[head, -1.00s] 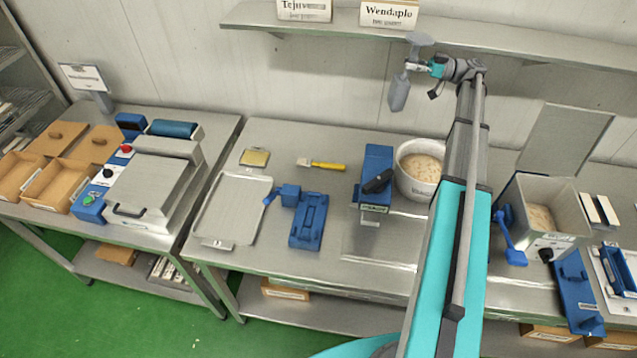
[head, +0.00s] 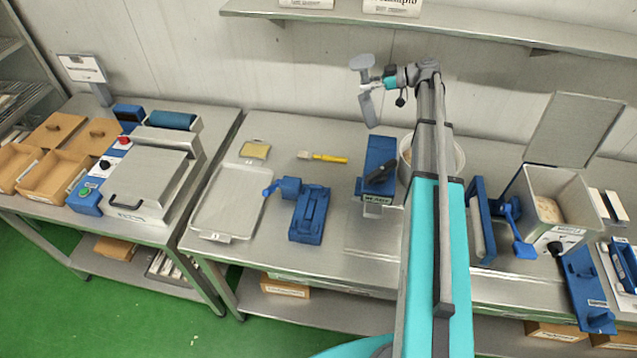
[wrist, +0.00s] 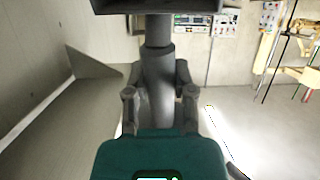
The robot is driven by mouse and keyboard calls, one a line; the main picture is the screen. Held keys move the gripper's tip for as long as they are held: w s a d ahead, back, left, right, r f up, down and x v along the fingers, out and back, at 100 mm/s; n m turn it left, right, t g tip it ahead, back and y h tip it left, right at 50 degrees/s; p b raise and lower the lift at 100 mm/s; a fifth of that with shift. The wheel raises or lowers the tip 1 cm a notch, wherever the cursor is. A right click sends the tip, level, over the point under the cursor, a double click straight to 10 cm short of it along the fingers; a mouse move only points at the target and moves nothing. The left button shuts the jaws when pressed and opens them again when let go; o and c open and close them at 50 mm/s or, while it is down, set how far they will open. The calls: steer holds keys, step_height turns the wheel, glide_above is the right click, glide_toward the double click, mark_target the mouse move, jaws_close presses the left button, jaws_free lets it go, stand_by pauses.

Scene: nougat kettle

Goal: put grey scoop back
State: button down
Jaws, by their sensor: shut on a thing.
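The grey scoop (head: 370,109) is held up in the air behind the middle table, in front of the wall. My gripper (head: 371,85) is shut on its shaft between a flat grey upper end and a longer grey lower part. In the wrist view the scoop's round grey shaft (wrist: 157,85) stands between the fingers of my gripper (wrist: 157,95). A wide dark part of it is cut off by the top edge. The white pot (head: 459,158) stands below and to the right, largely hidden by my arm.
A blue device with a black handle (head: 378,165), a blue stand (head: 309,214), a yellow-handled brush (head: 328,158) and a metal tray (head: 228,203) are on the table. An open-lidded steel hopper (head: 552,190) is at right. A wall shelf (head: 470,32) runs above.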

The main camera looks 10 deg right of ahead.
steer(key=a+f+g+h+b, duration=0.1)
steer(key=a+f+h+b, duration=0.45)
steer(key=a+f, duration=0.7)
steer(key=n+g+h+b, duration=0.1)
steer(key=n+h+b, duration=0.2)
steer(key=h+b, duration=0.35)
glide_above(308, 178)
steer(key=p, duration=0.2)
step_height(308, 178, down, 11)
steer(key=h, duration=0.2)
steer(key=shift+s+r, duration=0.1)
steer(key=shift+s, duration=0.3)
steer(key=b+x, duration=0.3)
steer(key=s+b+x, duration=0.1)
steer(key=b+x, duration=0.2)
steer(key=shift+s+a+f, duration=0.15)
steer(key=shift+a+f, duration=0.05)
steer(key=shift+f, duration=0.05)
steer(key=shift+s+b+x, duration=0.2)
steer(key=shift+b+x, duration=0.7)
steer(key=shift+b, duration=0.1)
steer(key=shift+s+b+x, duration=0.2)
steer(key=shift+b+x, duration=0.7)
steer(key=shift+b, duration=0.1)
steer(key=shift+f, duration=0.25)
steer(key=shift+c, duration=2.2)
jaws_free()
